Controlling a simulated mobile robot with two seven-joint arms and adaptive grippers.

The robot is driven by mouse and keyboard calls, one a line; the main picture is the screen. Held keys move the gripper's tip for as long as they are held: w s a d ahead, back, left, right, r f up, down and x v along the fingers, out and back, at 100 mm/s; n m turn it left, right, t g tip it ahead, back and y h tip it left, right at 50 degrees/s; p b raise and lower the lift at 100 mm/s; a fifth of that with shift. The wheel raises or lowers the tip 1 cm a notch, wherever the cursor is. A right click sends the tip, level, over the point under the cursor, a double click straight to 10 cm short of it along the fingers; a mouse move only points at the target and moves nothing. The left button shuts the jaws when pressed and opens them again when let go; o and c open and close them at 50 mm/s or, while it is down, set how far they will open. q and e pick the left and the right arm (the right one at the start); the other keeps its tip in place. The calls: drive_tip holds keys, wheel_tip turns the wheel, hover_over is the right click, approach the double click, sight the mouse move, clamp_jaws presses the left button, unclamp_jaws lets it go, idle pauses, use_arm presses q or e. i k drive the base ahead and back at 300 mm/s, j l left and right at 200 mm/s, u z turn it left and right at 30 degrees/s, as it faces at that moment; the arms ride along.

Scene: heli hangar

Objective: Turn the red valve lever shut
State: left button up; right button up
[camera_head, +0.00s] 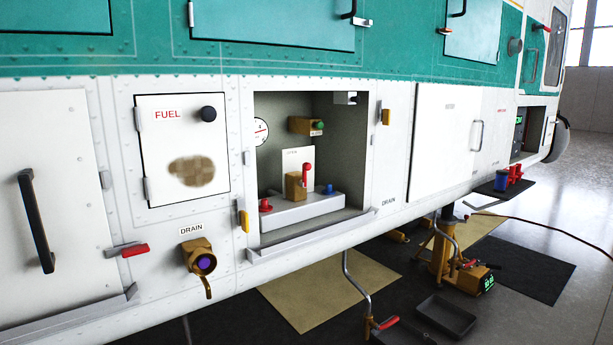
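In the head view, a small red lever (307,173) stands roughly upright on a brass-coloured block (294,187) inside an open bay in the helicopter's white side. Its exact angle is hard to tell at this size. A white card is behind it, with small print I cannot read. Another red-gripped handle (135,250) sticks out sideways from the hull, left of the brass drain fitting (200,258). Neither of my grippers is in view, and nothing touches either red handle.
The bay's grey ledge (300,208) carries a red knob (265,205) and a blue knob (329,189). A gauge and a brass fitting with a green knob sit above. Below hangs a red-handled crank (384,323). A yellow jack (450,262) and black tray (444,317) stand on the floor.

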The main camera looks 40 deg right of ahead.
sight(306, 167)
drive_tip(key=i+l+u, duration=0.1)
drive_tip(key=l+u, duration=0.35)
drive_tip(key=l, duration=2.2)
